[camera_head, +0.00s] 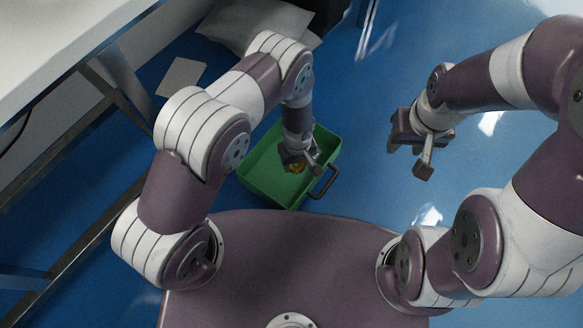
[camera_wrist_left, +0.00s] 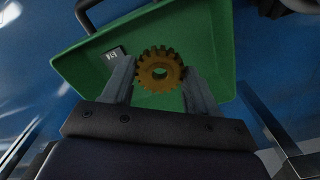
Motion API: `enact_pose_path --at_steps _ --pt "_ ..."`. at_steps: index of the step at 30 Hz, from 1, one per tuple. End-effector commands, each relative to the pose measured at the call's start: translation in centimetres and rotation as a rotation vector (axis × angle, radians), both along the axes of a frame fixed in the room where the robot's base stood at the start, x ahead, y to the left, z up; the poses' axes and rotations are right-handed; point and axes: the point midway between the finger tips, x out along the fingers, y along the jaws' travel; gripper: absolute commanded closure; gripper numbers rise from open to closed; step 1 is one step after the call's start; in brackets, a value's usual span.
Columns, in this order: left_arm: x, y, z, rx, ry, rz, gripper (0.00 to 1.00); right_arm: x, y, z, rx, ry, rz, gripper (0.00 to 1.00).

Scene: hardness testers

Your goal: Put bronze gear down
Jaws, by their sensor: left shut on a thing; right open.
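The bronze gear (camera_wrist_left: 160,69) is a toothed ring with a round hole, between the two fingers of my left gripper (camera_wrist_left: 158,78) in the left wrist view. The gripper is shut on it. In the head view my left gripper (camera_head: 301,163) is over the green tray (camera_head: 262,183), and the gear (camera_head: 296,167) shows partly beneath it. The tray (camera_wrist_left: 75,66) also shows behind the gear in the wrist view. I cannot tell whether the gear touches the tray floor. My right gripper (camera_head: 411,158) is open and empty, to the right of the tray.
A small dark object with a light label (camera_wrist_left: 115,54) lies in the tray. The tray has a dark handle (camera_head: 325,183). A white table (camera_head: 60,35) with metal legs is at the left. A pale flat sheet (camera_head: 182,77) lies on the blue floor (camera_head: 375,95), which is open at the right.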

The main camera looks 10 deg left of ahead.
Motion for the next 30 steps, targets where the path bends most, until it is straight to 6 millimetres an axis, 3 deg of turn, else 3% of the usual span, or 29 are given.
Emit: enact_pose_path --at_steps 1,6,12,19,23,27,30 --pt "-0.4 -0.4 -2.7 0.000 -0.001 0.011 0.82 0.0 0.0 -2.2 0.000 -0.001 0.000 0.57" --pt "-0.5 -0.5 -4.9 -0.002 -0.003 0.043 0.82 0.0 0.0 -3.5 0.000 -0.002 0.000 0.57" --pt "3.5 3.1 -8.8 -0.002 -0.005 0.050 0.82 0.0 0.0 -7.4 0.000 -0.002 0.000 0.57" --pt "7.2 6.5 -11.2 -0.002 -0.005 0.045 0.82 0.0 0.0 -10.1 0.000 -0.001 0.000 0.57" --pt "7.6 6.9 -11.9 -0.001 -0.002 0.041 0.82 0.0 0.0 -10.8 0.000 -0.002 0.000 0.57" --pt "7.5 6.9 -14.8 -0.001 -0.001 0.041 0.82 0.0 0.0 -13.2 0.000 -0.002 0.000 0.57" --pt "7.6 6.9 -15.4 -0.002 -0.003 0.041 0.82 0.0 0.0 -13.6 0.000 -0.001 0.000 0.57"
